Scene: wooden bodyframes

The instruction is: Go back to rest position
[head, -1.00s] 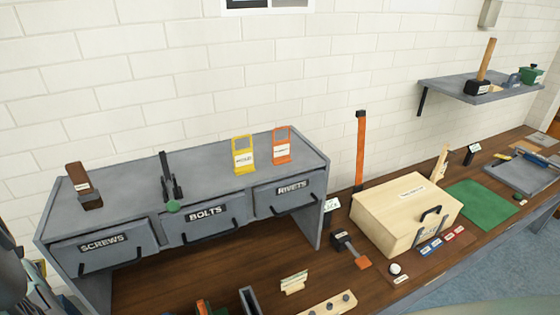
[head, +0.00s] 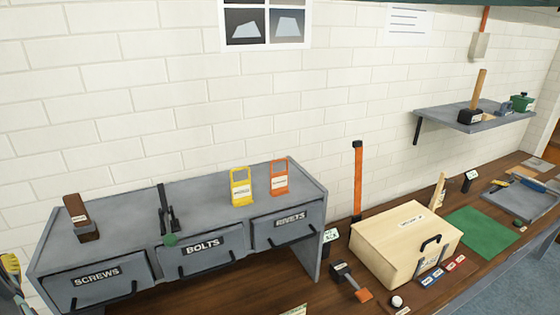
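The workbench (head: 205,300) has a brown wooden top. On it stands a grey drawer unit (head: 120,232) with drawers marked SCREWS, BOLTS and RIVETS, all shut.
Yellow (head: 241,187) and orange (head: 279,178) holders stand on the unit. A wall shelf (head: 470,118) is at upper right.

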